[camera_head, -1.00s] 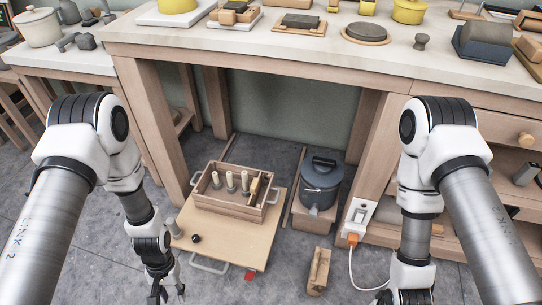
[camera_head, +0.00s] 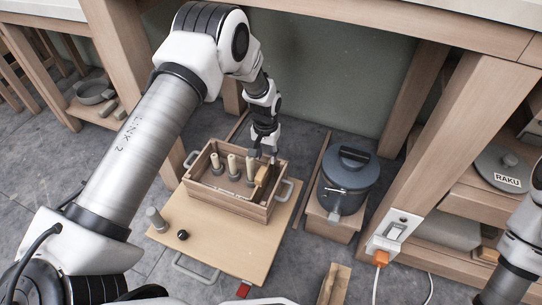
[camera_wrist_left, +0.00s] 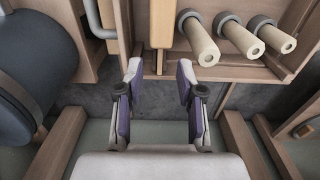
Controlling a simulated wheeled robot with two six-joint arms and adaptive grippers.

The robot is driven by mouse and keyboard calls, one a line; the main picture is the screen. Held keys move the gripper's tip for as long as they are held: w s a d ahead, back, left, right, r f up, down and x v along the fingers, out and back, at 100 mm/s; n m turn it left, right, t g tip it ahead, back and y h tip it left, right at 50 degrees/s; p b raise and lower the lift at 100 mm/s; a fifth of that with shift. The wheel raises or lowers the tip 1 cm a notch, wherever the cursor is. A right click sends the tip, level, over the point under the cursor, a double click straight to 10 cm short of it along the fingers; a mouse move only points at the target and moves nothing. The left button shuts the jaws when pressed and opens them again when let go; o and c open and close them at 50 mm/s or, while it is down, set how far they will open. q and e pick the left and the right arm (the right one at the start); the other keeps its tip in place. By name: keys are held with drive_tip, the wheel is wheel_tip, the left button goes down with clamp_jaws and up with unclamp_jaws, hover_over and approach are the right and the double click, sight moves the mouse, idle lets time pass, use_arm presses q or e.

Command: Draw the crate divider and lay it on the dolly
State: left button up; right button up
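The wooden crate (camera_head: 232,204) stands on the dolly (camera_head: 218,242), a flat tan board with metal handles. A yellowish wooden piece, which looks like the divider (camera_head: 261,179), stands upright in the crate's right part, beside several pale pegs. My left gripper (camera_head: 264,152) is above the crate's back right edge. In the left wrist view my left gripper (camera_wrist_left: 160,82) is open, with nothing between its fingers. The crate's wall and the upright divider (camera_wrist_left: 161,22) show just beyond the fingertips. My right gripper is out of view; only part of its arm shows at the right edge.
A dark lidded pot (camera_head: 348,172) stands close right of the dolly. A grey cylinder (camera_head: 156,218) and a black knob (camera_head: 183,235) are on the dolly's front left. The bench top and legs surround this low space. The dolly's front part is mostly bare.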

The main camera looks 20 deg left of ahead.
use_arm(q)
drive_tip(key=b, duration=0.5)
approach(267, 185)
drive_tip(key=f, duration=0.5)
drive_tip(key=shift+w+a+f, duration=0.2)
drive_tip(key=shift+w, duration=0.1)
clamp_jaws()
